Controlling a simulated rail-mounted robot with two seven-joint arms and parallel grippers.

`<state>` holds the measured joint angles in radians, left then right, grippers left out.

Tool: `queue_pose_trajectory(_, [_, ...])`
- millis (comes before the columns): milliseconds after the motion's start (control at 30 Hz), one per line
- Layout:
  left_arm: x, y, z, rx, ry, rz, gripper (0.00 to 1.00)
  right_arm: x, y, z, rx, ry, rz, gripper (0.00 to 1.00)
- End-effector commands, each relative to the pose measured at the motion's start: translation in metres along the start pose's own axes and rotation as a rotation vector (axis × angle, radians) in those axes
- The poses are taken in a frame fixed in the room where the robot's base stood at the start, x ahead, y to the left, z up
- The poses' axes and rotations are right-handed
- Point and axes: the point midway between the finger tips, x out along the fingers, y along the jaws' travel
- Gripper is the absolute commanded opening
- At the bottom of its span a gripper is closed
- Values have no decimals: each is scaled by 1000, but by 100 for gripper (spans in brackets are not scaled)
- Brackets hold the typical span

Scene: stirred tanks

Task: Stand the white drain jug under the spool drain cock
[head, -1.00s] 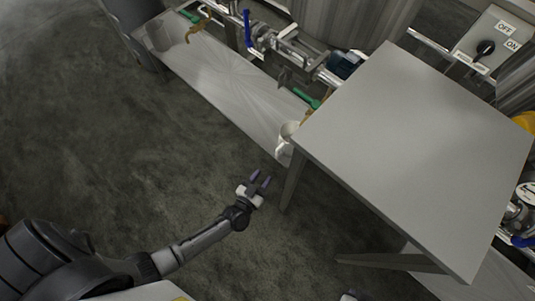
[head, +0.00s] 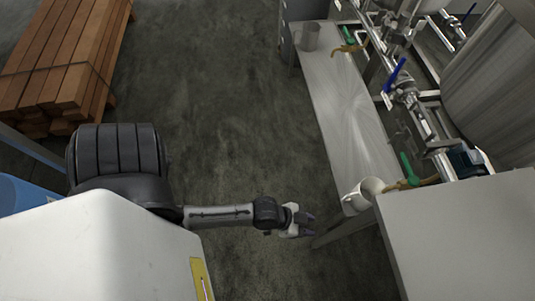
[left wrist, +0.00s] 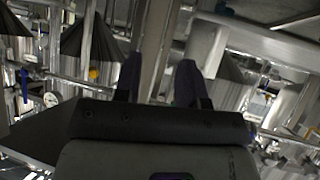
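The white jug (head: 360,196) stands upright on the near end of a long pale metal tray (head: 345,110), by the corner of a grey table. A brass cock with a green handle (head: 407,168) is just right of it; I cannot tell whether its spout is over the jug's mouth. A second green-handled brass cock (head: 350,42) is at the tray's far end. I cannot tell which is the spool drain cock. My left gripper (head: 308,224) is open and empty, left of and nearer than the jug, apart from it. Its parted fingers show in the left wrist view (left wrist: 160,82). My right gripper is out of view.
The grey table (head: 465,240) fills the lower right, its leg close to my left gripper. A grey pot (head: 307,36) stands at the tray's far end. Pipes with a blue handle (head: 396,74) run along the tray. Timber (head: 65,60) is stacked far left. The floor between is clear.

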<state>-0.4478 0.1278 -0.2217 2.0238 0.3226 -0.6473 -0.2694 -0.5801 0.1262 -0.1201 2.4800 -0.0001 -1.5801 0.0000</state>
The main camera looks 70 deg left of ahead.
Motion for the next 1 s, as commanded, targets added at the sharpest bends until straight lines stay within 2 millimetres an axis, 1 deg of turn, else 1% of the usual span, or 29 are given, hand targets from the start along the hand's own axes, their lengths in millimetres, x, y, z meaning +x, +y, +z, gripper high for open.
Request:
queue_pose_trajectory(33, [-15,-1,1,-1,-70,-7,37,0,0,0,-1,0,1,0])
queue_pose_trajectory(167, [-56,-8,8,-20,-268,-58,37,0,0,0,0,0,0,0])
queue_pose_trajectory(200, [-68,-10,11,-30,-322,-79,37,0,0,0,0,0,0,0])
queue_pose_trajectory(300, [-98,-17,15,-61,-436,-136,37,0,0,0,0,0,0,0])
queue_pose_trajectory(400, [-122,-21,18,-90,-522,-185,37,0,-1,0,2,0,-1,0])
queue_pose_trajectory(500, [-139,-24,21,-114,-579,-222,37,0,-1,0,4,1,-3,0])
queue_pose_trajectory(600, [-149,-25,22,-127,-610,-244,37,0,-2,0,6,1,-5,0])
queue_pose_trajectory(667, [-152,-26,22,-132,-620,-250,37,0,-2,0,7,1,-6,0])
queue_pose_trajectory(1000, [-152,-26,23,-133,-624,-251,37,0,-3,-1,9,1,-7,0])
